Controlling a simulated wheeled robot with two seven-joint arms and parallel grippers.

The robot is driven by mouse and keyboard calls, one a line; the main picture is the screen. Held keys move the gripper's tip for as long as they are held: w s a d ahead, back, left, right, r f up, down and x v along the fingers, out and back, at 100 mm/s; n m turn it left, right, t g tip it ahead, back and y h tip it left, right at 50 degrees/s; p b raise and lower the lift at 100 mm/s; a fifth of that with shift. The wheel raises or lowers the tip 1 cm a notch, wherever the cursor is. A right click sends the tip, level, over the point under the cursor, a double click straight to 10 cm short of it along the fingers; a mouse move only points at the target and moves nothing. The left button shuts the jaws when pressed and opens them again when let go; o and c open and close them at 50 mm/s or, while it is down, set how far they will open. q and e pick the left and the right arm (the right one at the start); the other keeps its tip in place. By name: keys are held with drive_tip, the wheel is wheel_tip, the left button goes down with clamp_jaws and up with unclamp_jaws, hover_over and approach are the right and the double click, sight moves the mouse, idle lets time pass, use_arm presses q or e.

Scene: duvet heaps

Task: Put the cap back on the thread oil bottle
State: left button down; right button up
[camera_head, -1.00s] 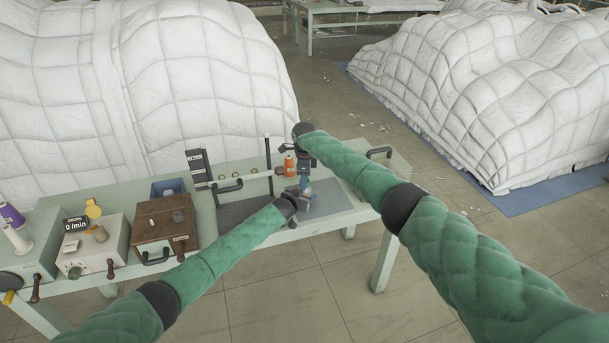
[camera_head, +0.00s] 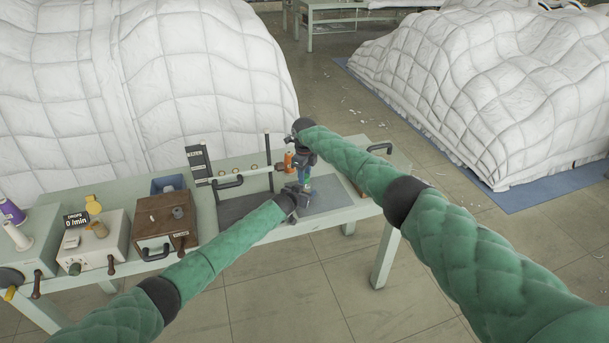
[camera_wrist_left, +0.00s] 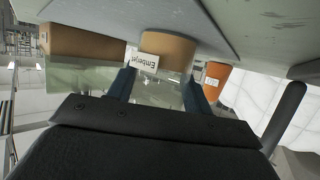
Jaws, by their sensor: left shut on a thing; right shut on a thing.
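The thread oil bottle (camera_head: 307,184) is small and partly hidden between my two grippers, above the right part of the table. My left gripper (camera_head: 299,193) is shut on it from the left. In the left wrist view my left fingers (camera_wrist_left: 160,92) stand on either side of a tan cylinder (camera_wrist_left: 175,47) with a white label, which appears to be the bottle. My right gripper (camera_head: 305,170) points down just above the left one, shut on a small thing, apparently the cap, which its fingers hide. I cannot tell whether cap and bottle touch.
An orange spool (camera_head: 289,161) stands close behind the grippers; an orange labelled thing shows in the left wrist view (camera_wrist_left: 214,79). The pale green table (camera_head: 228,197) also holds a brown wooden box (camera_head: 160,221), a drop-counter box (camera_head: 90,247) and a blue bin (camera_head: 168,185).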

drive_tip(key=m, duration=0.6)
drive_tip(key=o, duration=1.2)
drive_tip(key=shift+c, duration=0.2)
wheel_tip(320, 180, up, 12)
drive_tip(key=shift+w, duration=0.1)
use_arm(q)
drive_tip(key=c, duration=0.5)
unclamp_jaws()
drive_tip(key=shift+s, duration=0.1)
use_arm(e)
drive_tip(key=shift+f, duration=0.1)
